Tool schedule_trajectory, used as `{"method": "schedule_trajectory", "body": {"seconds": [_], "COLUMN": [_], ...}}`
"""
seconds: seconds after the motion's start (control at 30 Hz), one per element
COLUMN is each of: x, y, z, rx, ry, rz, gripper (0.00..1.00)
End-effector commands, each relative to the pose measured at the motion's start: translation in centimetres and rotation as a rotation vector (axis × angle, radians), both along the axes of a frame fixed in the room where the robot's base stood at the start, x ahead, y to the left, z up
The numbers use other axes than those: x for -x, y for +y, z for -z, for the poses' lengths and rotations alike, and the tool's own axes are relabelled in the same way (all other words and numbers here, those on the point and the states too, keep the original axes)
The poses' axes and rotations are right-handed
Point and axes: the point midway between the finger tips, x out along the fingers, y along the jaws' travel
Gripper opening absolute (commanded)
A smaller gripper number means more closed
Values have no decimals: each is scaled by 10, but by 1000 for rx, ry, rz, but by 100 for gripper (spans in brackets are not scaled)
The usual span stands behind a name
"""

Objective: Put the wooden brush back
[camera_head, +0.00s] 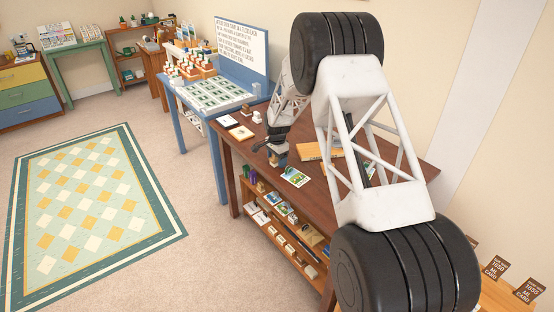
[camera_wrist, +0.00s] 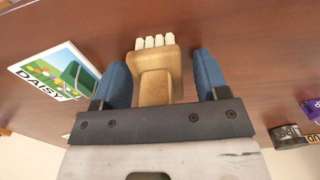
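The wooden brush (camera_wrist: 155,85) shows in the wrist view, with a pale brown head and handle and a row of white bristle tufts at its far end. My gripper (camera_wrist: 160,72) is open, its two blue fingers on either side of the brush with a visible gap on each side. The brush appears to be over or on the brown table (camera_wrist: 240,40); I cannot tell whether it touches the top. In the head view my gripper (camera_head: 277,152) is low over the brown table (camera_head: 386,158), and I cannot make out the brush there.
In the head view, small cards (camera_head: 241,132) and an orange board (camera_head: 312,152) lie nearby. A blue table (camera_head: 190,122) stands beyond.

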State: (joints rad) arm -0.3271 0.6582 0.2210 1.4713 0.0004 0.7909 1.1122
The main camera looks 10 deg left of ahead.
Motion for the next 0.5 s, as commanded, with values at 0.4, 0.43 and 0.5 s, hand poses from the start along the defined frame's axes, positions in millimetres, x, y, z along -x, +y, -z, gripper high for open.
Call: {"method": "schedule_trajectory", "body": {"seconds": [0.4,0.43,0.5], "x": [0,0,0], "y": [0,0,0], "z": [-4,-6,-11], "rx": [0,0,-1], "ry": [0,0,-1], "rz": [0,0,0], "gripper": [67,67,67]}}
